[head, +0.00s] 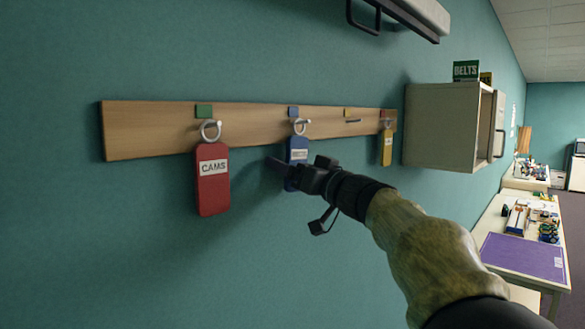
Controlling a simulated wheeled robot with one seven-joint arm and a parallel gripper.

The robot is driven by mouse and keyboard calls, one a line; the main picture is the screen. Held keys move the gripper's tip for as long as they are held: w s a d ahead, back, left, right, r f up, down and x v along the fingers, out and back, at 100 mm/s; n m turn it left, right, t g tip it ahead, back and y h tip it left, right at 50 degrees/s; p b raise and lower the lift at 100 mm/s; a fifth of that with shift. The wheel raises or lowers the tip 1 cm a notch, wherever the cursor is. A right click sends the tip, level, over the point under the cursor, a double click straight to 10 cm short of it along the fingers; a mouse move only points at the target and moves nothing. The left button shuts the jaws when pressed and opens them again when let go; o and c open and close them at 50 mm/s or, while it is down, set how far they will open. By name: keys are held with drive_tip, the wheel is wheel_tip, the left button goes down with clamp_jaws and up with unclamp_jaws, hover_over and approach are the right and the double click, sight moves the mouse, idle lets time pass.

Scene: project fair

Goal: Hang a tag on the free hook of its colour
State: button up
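A wooden rail (155,128) on the teal wall carries colour patches with hooks. A red tag labelled CAMS (213,185) hangs under the green patch (204,111). A blue tag (298,148) hangs by its ring under the blue patch (293,112). The hook (353,121) under the yellow patch (350,112) is bare. My dark gripper (282,172) overlaps the blue tag's lower part. Whether its fingers touch or hold the tag is unclear.
A pale wall cabinet (440,125) juts out right of the rail, with a green BELTS sign (466,70) on top. Another pale fixture (410,15) overhangs above. Tables with a purple mat (522,256) stand at the right. The wall below the rail is clear.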

drive_tip(key=b+v, duration=0.6)
drive_tip(key=v, duration=1.1)
drive_tip(key=shift+d, duration=0.15)
drive_tip(key=shift+f, duration=0.15)
